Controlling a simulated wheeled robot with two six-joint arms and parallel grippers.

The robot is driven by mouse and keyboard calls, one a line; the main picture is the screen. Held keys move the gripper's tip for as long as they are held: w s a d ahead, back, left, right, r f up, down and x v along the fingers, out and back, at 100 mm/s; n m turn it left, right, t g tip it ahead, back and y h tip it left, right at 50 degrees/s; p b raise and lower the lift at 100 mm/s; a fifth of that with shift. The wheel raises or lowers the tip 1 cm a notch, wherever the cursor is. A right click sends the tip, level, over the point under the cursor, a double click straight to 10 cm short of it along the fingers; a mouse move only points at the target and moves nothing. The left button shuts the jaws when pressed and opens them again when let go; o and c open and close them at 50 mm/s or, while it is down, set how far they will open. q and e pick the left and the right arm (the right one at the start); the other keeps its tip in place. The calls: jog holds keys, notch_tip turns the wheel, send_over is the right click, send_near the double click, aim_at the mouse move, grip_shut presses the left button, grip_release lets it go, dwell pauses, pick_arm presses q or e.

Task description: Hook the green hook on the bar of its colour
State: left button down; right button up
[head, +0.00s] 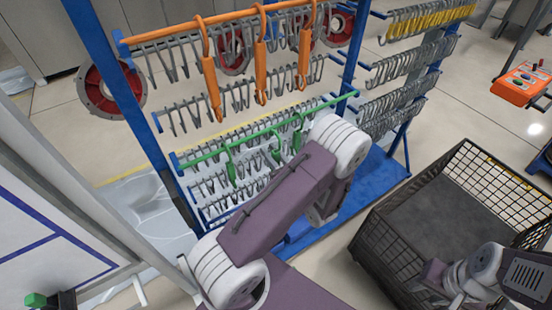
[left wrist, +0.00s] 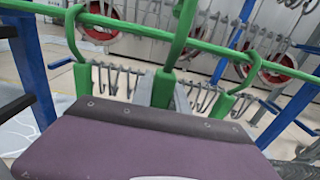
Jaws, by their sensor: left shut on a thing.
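The green bar (head: 255,135) crosses the lower front of the blue rack, below the orange bar. Green hooks hang along it, one near its left part (head: 231,167) and another further right (head: 297,132). In the left wrist view the green bar (left wrist: 120,27) runs across the top. A middle green hook (left wrist: 163,88) stands directly in front of my left gripper (left wrist: 160,108), its curve cut off by the upper edge. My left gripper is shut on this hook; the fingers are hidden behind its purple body. Whether the hook rests on the bar is unclear.
Three orange hooks (head: 261,72) hang from the orange bar (head: 228,20) above. Rows of grey hooks (head: 405,62) fill the rack. A dark mesh crate (head: 385,225) stands at the right, near my right arm. An orange control box (head: 525,86) is further back.

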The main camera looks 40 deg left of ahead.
pick_arm(q)
jog(key=w+a+f+b, duration=0.2)
jog(key=a+f+b, duration=0.1)
jog(key=a, duration=0.3)
jog(key=shift+w+a+f, duration=0.2)
jog(key=shift+w+f, duration=0.05)
jog(key=shift+w, duration=0.05)
dwell(0.7)
jog(key=c, duration=1.2)
grip_release()
jog(key=shift+d, duration=0.1)
jog(key=b+v, duration=0.1)
jog(key=v, duration=0.8)
